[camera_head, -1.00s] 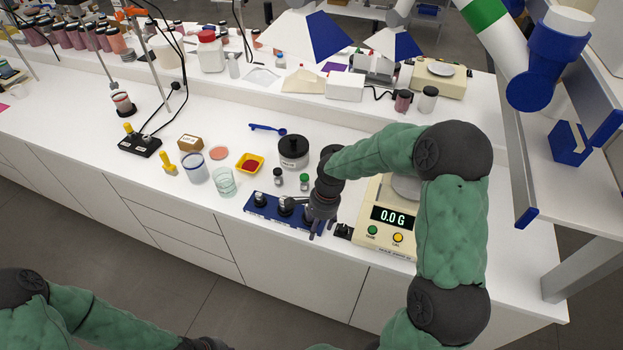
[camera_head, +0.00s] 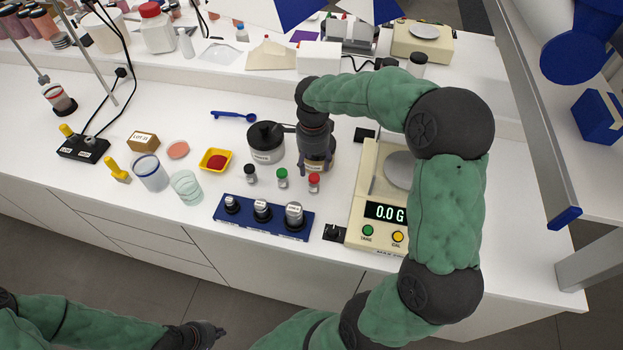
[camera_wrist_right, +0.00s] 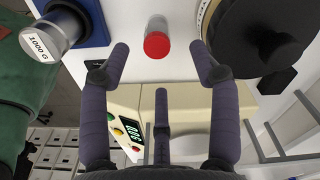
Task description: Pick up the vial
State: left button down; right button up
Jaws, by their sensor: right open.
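Three small vials stand in a row on the white bench: one with a dark cap (camera_head: 250,174), one with a green cap (camera_head: 282,178) and one with a red cap (camera_head: 314,184). My right gripper (camera_head: 313,168) points down just behind the red-capped vial. In the right wrist view its open fingers (camera_wrist_right: 160,52) are spread, with the red cap (camera_wrist_right: 157,45) in the gap between the fingertips, not held. My left gripper (camera_head: 208,333) is low in the head view, away from the bench; its fingers are too small to read.
A blue rack (camera_head: 222,212) with three weights is in front of the vials. A balance (camera_head: 360,226) reading 0.0 G stands right. A black-lidded jar (camera_head: 266,147) stands behind the vials; another jar (camera_wrist_right: 260,30) is close beside the right fingers. A yellow dish (camera_head: 204,160) lies left.

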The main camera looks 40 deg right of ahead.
aim_at(313, 177)
jog(key=f, duration=0.3)
jog(key=shift+s+a+f+b, duration=0.15)
jog(key=shift+s+f+b, duration=0.1)
jog(key=shift+f+b, duration=0.15)
jog(key=shift+w+f, duration=0.1)
jog(key=shift+f, duration=0.9)
jog(key=shift+f+b, duration=0.65)
jog(key=shift+f, duration=1.35)
jog(key=c, duration=1.2)
